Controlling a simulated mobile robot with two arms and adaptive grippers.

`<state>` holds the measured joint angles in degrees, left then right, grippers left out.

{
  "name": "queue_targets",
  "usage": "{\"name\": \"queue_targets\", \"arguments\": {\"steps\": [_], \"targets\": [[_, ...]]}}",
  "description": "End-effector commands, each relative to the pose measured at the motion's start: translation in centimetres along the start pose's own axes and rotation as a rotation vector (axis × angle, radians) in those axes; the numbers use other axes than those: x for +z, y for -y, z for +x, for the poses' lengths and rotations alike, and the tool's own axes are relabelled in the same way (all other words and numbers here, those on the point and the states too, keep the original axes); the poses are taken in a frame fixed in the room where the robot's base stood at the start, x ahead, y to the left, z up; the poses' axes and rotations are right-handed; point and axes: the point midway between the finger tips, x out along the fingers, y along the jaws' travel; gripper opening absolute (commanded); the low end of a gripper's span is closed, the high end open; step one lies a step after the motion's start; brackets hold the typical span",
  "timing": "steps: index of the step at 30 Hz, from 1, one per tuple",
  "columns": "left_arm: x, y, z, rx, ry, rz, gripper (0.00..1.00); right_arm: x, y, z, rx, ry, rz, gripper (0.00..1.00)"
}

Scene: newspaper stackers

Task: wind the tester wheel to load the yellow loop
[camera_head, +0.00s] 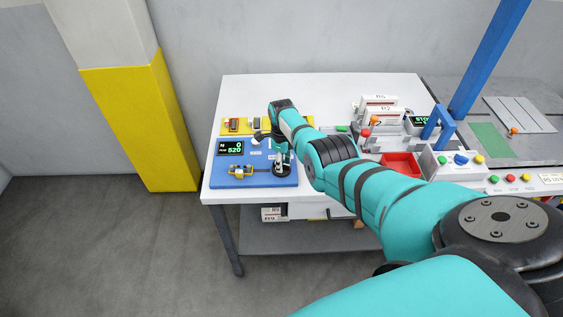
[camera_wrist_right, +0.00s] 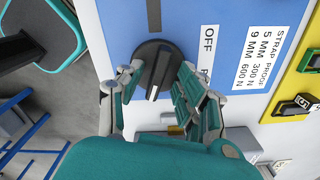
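The strap tester is a blue board (camera_head: 222,181) at the table's left end. Its display (camera_head: 230,148) reads 0 above 520. A small yellow piece, seemingly the yellow loop (camera_head: 241,171), lies on the board left of my right gripper (camera_head: 281,168). In the right wrist view, a round black wheel with a raised bar (camera_wrist_right: 154,76) sits beside an OFF label. My right gripper (camera_wrist_right: 158,80) has its fingers apart on either side of the wheel, with dark gaps beside the bar. Contact with the wheel's rim is unclear. My left gripper is out of view.
White stackers (camera_head: 380,103), a red bin (camera_head: 402,165) and a button box (camera_head: 455,166) stand to the right. My right arm crosses above the table. A yellow-and-white pillar (camera_head: 140,125) stands left.

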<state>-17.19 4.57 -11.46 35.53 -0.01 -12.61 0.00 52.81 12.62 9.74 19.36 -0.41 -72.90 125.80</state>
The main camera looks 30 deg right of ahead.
Motion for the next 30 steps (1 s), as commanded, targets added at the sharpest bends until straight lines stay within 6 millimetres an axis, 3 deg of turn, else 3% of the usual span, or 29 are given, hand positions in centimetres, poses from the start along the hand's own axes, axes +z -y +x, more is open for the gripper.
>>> {"name": "queue_targets", "arguments": {"steps": [10,17,30], "targets": [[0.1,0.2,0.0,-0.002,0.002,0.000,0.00,0.0,-0.2,-0.1,0.004,-0.001,-0.001,0.37],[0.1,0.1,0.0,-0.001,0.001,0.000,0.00,0.0,-0.2,-2.1,0.002,0.001,-0.001,0.37],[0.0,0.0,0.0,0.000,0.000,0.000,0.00,0.0,0.0,-10.4,0.001,0.002,0.000,0.37]]}}
